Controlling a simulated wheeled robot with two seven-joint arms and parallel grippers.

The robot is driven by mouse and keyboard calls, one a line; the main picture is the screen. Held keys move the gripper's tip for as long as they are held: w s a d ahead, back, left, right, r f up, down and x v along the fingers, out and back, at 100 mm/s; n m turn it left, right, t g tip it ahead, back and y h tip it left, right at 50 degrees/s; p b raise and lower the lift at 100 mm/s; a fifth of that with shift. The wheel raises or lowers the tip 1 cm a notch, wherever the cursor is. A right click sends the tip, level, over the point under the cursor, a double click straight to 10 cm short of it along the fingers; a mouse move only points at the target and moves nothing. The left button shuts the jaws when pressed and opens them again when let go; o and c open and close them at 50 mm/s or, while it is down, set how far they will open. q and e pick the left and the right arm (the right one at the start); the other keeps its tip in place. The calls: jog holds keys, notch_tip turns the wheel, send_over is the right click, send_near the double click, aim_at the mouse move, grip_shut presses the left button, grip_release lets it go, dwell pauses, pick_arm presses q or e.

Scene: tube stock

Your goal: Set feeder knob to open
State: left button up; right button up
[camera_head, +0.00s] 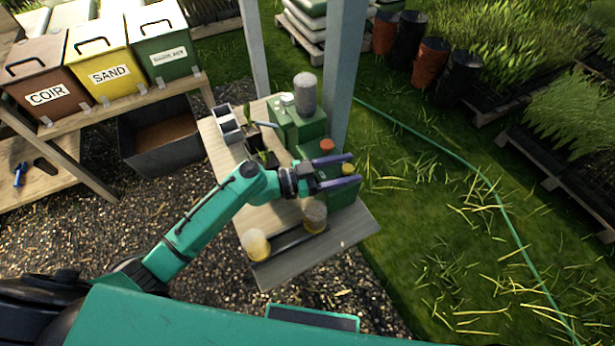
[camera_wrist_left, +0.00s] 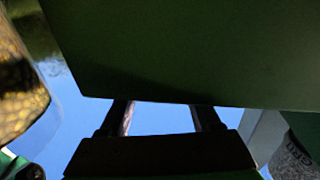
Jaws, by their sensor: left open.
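A green machine box (camera_head: 345,196) stands on the small wooden table, with a yellow knob (camera_head: 348,169) at its top. An orange-red knob (camera_head: 327,146) tops the green box just behind. I cannot tell which of these is the feeder knob or how it is set. My left gripper (camera_head: 354,168) is open, its two purple fingers on either side of the yellow knob in the head view; I cannot tell whether they touch it. In the left wrist view, a dark green surface (camera_wrist_left: 180,45) fills the top and hides the fingertips. My right gripper is not in view.
Two jars, a pale yellow one (camera_head: 256,245) and a brown one (camera_head: 315,217), stand on a dark strip at the table's (camera_head: 345,240) near side. A green unit with a grey cylinder (camera_head: 305,94) stands behind, near a grey post (camera_head: 346,75). Labelled bins (camera_head: 100,60) are at left.

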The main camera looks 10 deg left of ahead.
pick_arm(q)
jog(key=b+v, duration=0.3)
jog(key=v, duration=0.7)
jog(key=shift+s+a+b, duration=0.15)
jog(key=shift+a+b, duration=0.1)
jog(key=shift+b, duration=0.05)
